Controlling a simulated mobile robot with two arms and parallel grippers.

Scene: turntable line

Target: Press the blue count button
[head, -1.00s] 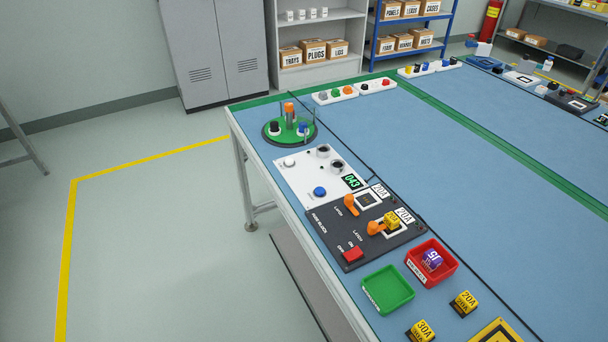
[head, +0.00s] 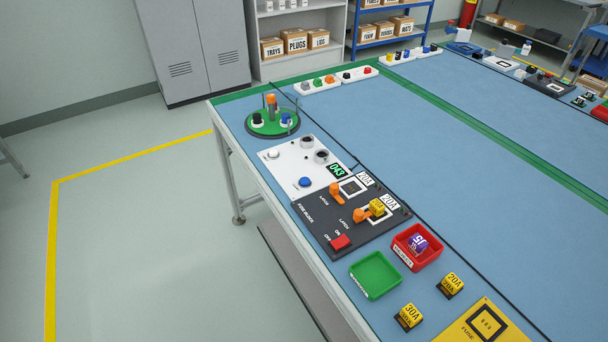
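The blue count button (head: 305,182) sits on the white panel (head: 287,167) near the front edge of the bench. The panel also bears a white button (head: 274,155), two dark round knobs or sockets (head: 321,157) and a dark display (head: 337,171) that reads 043 in green. Neither of my grippers shows in the head view. Nothing covers the blue button.
A green turntable (head: 266,129) with posts stands beyond the panel. Nearer are the dark fuse block (head: 318,228) with orange latches and a red switch, a red tray (head: 408,258), a green tray (head: 390,283) and yellow fuses. Floor left of the bench is clear.

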